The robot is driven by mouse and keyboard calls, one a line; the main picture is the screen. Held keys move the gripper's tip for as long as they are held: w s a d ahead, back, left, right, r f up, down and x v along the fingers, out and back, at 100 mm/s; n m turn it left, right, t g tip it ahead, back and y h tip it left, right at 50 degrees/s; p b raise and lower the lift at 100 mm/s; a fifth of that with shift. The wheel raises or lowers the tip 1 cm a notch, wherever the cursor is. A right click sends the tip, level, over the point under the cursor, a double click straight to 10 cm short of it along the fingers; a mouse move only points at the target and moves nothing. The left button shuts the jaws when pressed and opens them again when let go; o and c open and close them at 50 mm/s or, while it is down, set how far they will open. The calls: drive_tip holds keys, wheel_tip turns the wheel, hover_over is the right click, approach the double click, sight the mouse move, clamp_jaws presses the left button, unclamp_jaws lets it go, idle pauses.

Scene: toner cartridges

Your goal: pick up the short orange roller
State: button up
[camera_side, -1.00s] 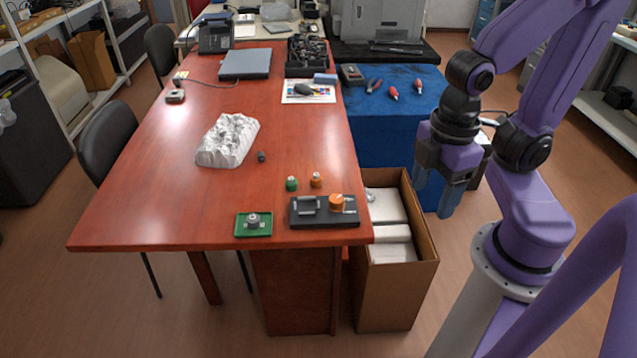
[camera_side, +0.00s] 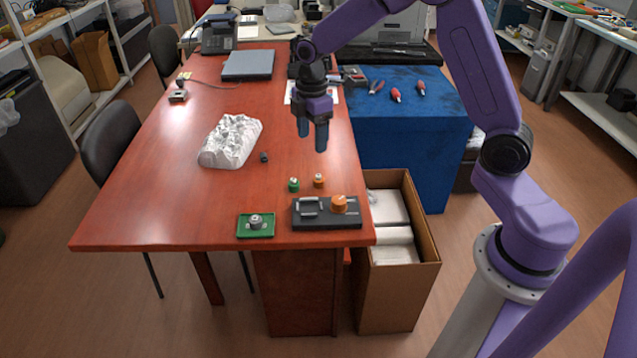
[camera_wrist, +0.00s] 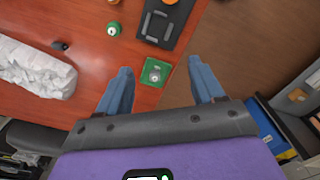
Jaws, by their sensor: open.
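A small orange roller (camera_side: 318,181) with a light top stands upright on the red-brown table, next to a green roller (camera_side: 293,184). A wider orange roller (camera_side: 339,204) sits on the right part of a black cartridge base (camera_side: 326,222). I cannot tell for sure which orange one is the short one. In the wrist view the small orange roller (camera_wrist: 113,2) and the wider one (camera_wrist: 171,2) are cut off by the top edge. My gripper (camera_side: 312,139) is open and empty, pointing down above the table, apart from both; its blue fingers (camera_wrist: 160,65) show in the wrist view.
A green tray (camera_side: 242,231) with a grey roller stands at the front edge, left of the black base. A small dark roller (camera_side: 264,157) lies beside a crumpled white block (camera_side: 231,141). An open cardboard box (camera_side: 398,285) stands right of the table. The table's left front is clear.

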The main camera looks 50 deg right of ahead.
drive_tip(key=w+d+f, duration=0.6)
drive_tip(key=d, duration=0.5)
hover_over(319, 175)
drive_tip(key=s, duration=0.1)
drive_tip(key=shift+n, duration=0.4)
wheel_tip(319, 175, down, 11)
drive_tip(key=shift+d+f, duration=0.1)
drive_tip(key=shift+d, duration=0.05)
drive_tip(key=shift+w+a+f, duration=0.1)
drive_tip(key=shift+w+f, duration=0.05)
drive_tip(key=shift+f, duration=0.8)
drive_tip(key=shift+w+a+f, duration=0.1)
drive_tip(key=shift+w+f, duration=0.05)
drive_tip(key=shift+f, duration=0.85)
drive_tip(key=shift+w+a+f, duration=0.1)
drive_tip(key=shift+w+f, duration=0.05)
drive_tip(key=shift+f, duration=0.8)
drive_tip(key=c, duration=1.1)
